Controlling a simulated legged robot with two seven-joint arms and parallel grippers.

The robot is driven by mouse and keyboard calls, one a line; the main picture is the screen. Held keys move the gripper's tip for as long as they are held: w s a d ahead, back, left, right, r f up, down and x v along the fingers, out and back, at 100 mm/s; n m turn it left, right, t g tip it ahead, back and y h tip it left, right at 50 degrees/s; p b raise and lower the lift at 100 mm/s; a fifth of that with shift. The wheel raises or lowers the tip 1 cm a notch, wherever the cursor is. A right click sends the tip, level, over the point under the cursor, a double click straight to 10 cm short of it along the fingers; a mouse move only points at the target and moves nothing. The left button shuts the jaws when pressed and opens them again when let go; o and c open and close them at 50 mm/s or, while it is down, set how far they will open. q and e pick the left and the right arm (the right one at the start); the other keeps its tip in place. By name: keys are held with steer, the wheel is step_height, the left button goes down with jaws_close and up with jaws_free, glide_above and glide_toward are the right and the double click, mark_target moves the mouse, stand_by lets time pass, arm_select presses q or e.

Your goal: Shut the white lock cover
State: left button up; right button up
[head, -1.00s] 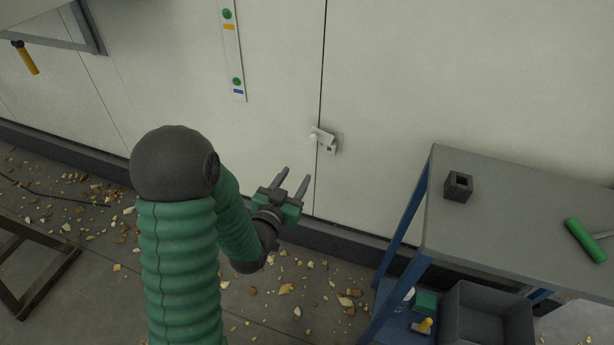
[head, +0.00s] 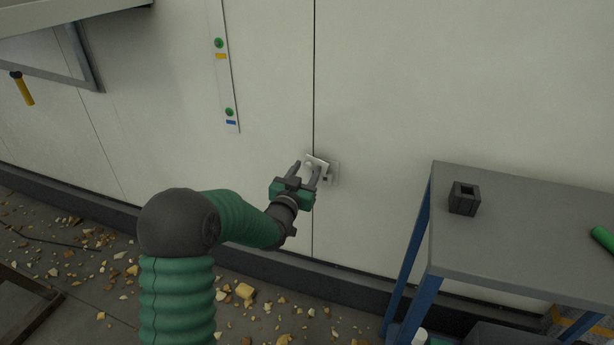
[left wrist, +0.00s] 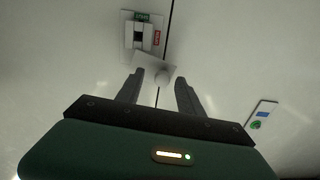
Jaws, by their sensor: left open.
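The white lock cover (head: 318,162) is on the wall by the vertical seam and stands open. In the left wrist view the cover (left wrist: 152,62) swings out from its mounting plate (left wrist: 129,42), leaving a dark slot and green and red labels bare. A round pale knob (left wrist: 162,77) is on the cover. My left gripper (head: 306,170) is open and empty, with its fingertips close to the cover. In the left wrist view the knob shows between the fingers (left wrist: 160,82); contact cannot be told. My right gripper is not in view.
A grey table (head: 520,225) with blue legs stands at the right, bearing a dark square block (head: 464,199) and a green item (head: 603,239). A strip with green buttons (head: 224,75) is on the wall left of the lock. Rubble lies on the floor.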

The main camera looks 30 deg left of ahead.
arm_select(q)
steer(key=shift+w+a, duration=0.35)
steer(key=shift+d, duration=0.15)
steer(key=c, duration=0.5)
jaws_close()
